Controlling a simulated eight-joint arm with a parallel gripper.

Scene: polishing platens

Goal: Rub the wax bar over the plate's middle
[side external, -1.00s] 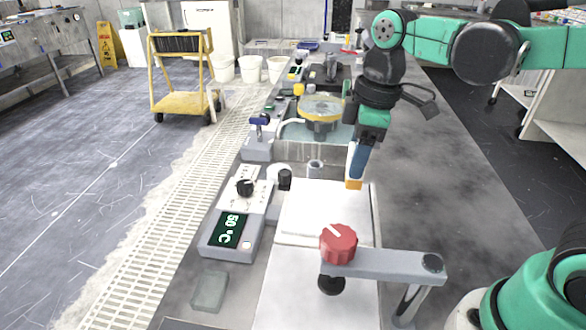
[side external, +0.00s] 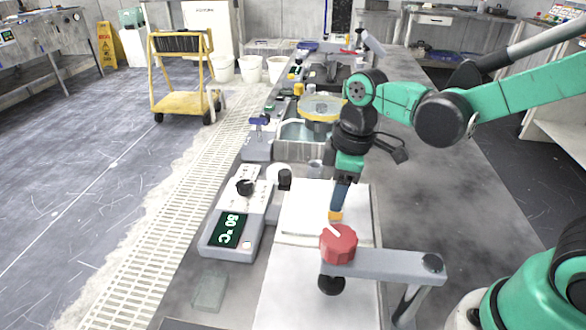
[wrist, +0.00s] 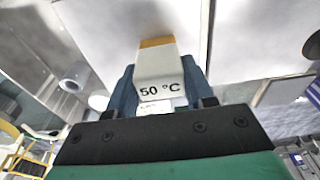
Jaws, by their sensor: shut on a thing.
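The wax bar (wrist: 160,75) is a pale block with an orange end and "50 °C" printed on it. My gripper (wrist: 158,98) is shut on it, with a blue finger on each side. I cannot tell whether the bar touches the plate. The plate also shows in the wrist view (wrist: 110,25).
A red knob (side external: 338,244) on a grey arm (side external: 390,263) stands just in front of the bar. A control box reading 50 °C (side external: 229,230) sits left of the plate. A sink (side external: 300,150) lies behind. The bench to the right (side external: 450,200) is clear.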

